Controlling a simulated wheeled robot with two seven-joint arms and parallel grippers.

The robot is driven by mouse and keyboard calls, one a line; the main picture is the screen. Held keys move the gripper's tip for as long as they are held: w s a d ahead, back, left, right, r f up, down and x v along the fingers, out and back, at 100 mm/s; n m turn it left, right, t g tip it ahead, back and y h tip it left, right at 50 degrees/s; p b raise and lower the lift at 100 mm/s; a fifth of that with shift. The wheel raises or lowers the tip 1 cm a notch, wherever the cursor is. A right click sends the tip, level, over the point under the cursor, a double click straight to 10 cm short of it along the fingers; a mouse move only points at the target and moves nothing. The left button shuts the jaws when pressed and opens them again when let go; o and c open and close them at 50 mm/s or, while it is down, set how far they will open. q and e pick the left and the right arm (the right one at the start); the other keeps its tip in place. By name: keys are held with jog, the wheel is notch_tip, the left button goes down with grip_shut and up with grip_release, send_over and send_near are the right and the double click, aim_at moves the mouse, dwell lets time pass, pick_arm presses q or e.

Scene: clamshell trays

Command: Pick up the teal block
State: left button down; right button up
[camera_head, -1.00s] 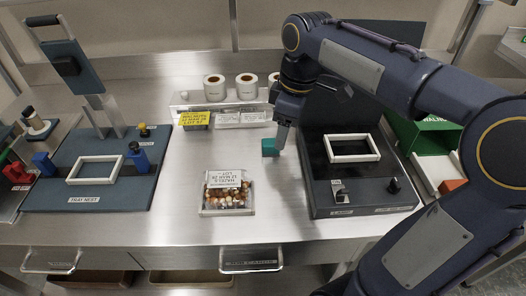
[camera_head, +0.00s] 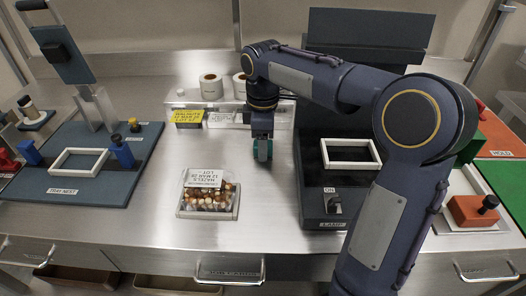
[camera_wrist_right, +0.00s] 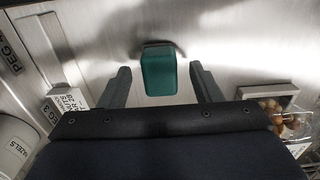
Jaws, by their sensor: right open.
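The teal block (camera_wrist_right: 159,75) stands on the steel counter and shows between the two finger tips of my right gripper (camera_wrist_right: 160,88) in the right wrist view. The fingers are apart, with a gap on each side of the block. In the head view my right gripper (camera_head: 262,140) points down at the block (camera_head: 263,152), hiding part of it. Whether the fingers reach down around the block or stay just short of it, I cannot tell. My left gripper is not in view.
A clear-lidded tray of nuts (camera_head: 208,193) lies to the left front. The dark lamp station with a white frame (camera_head: 350,154) stands close on the right. Label rolls (camera_head: 211,87) stand behind. A blue tray station (camera_head: 85,185) is at the far left.

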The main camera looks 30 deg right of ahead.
jog(key=shift+f, duration=0.45)
jog(key=c, duration=1)
